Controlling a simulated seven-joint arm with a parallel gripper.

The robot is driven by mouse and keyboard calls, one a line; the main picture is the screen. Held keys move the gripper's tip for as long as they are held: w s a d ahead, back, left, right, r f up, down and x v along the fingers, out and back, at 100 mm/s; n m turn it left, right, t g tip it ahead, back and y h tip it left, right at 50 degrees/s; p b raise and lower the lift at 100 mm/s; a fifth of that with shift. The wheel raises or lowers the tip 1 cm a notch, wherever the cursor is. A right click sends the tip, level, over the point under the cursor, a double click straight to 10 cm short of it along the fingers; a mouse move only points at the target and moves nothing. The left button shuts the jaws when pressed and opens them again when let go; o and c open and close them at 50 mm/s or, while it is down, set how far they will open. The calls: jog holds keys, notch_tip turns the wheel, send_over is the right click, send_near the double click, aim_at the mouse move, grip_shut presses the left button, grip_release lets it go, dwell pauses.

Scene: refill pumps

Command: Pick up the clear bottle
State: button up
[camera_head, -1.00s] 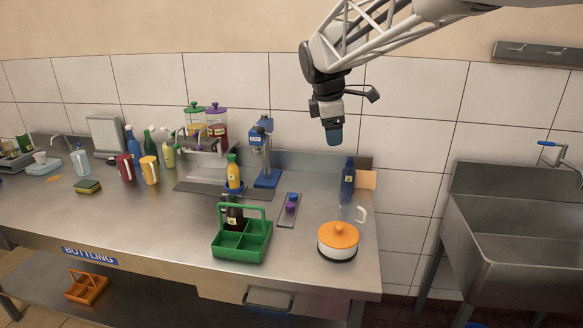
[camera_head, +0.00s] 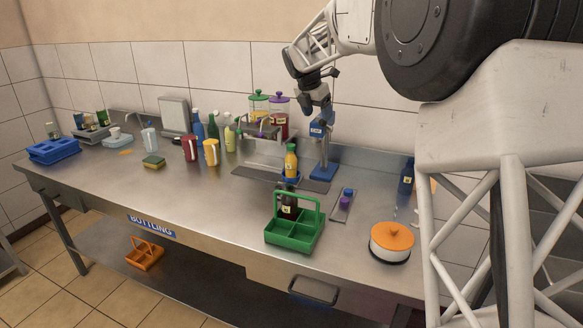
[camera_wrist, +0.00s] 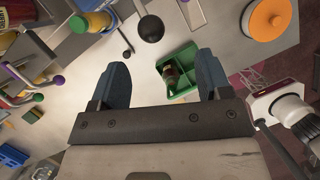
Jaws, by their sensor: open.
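I cannot pick out the clear bottle with certainty. A small pale, see-through item (camera_head: 52,130) stands behind the blue crate at the far left in the head view; it is too small to tell its shape. A clear cup-like vessel (camera_head: 149,141) stands farther right on the bench. My gripper (camera_head: 318,106) is in the air by the blue press, well to the right of both. In the wrist view, the two blue fingers of my gripper (camera_wrist: 162,82) are spread apart with nothing held, above the bench.
A green caddy (camera_head: 293,240) holds a dark bottle (camera_head: 289,207). An orange-lidded pot (camera_head: 391,242) stands at the right. A blue crate (camera_head: 53,151) is far left. The front left bench is clear.

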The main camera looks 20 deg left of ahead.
jog(key=w+a+f+n, duration=0.2)
jog(key=a+f+n, duration=0.1)
jog(key=a, duration=0.4)
jog(key=n+t+y, duration=0.1)
jog(key=y, duration=0.1)
send_over(290, 146)
jog(key=s, duration=0.2)
notch_tip(290, 146, down, 11)
jog(key=shift+f, duration=0.1)
jog(key=shift+x, duration=1.2)
jog(key=shift+f, duration=0.1)
jog(key=shift+x, duration=2.5)
grip_shut()
